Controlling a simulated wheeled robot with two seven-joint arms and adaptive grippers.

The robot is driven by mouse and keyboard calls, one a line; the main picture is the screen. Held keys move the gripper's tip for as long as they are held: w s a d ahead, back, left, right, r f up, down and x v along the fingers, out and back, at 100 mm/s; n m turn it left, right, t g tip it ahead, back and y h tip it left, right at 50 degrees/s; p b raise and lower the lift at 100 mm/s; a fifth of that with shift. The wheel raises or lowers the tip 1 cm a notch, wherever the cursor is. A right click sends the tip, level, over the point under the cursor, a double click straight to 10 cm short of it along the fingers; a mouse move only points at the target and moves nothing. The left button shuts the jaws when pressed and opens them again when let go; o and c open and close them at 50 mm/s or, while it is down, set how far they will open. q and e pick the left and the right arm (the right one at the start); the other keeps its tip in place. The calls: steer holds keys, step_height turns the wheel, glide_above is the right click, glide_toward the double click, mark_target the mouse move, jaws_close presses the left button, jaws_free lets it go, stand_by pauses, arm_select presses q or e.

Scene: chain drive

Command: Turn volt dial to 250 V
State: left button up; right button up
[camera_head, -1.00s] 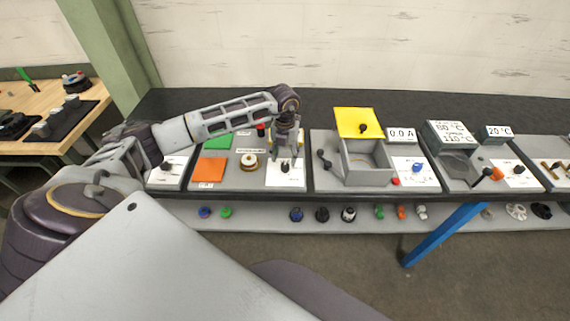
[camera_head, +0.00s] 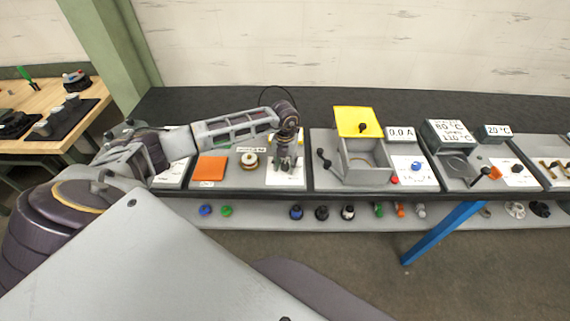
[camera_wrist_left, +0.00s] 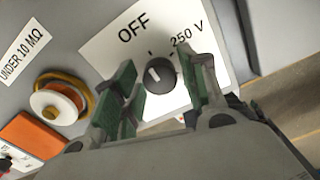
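The volt dial (camera_wrist_left: 159,74) is a round black knob on a white plate (camera_wrist_left: 105,48) marked "OFF" and "250 V". A short white mark shows on the knob's left part, toward the "OFF" side; its exact setting is hard to read. My left gripper (camera_wrist_left: 168,68) is open, with one green-padded finger on each side of the knob and gaps between pads and knob. In the head view the left gripper (camera_head: 285,164) points down over the white plate (camera_head: 286,182), and the dial is hidden by the fingers. My right gripper is in neither view.
Left of the dial plate are a white-and-orange spool (camera_wrist_left: 57,103) and an orange square (camera_wrist_left: 34,134). To the right in the head view stand a grey box with a raised yellow lid (camera_head: 357,122) and a black crank handle (camera_head: 323,158). Several knobs lie on the lower shelf.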

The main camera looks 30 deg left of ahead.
arm_select(q)
steer(key=c, duration=0.6)
steer(key=shift+c, duration=0.2)
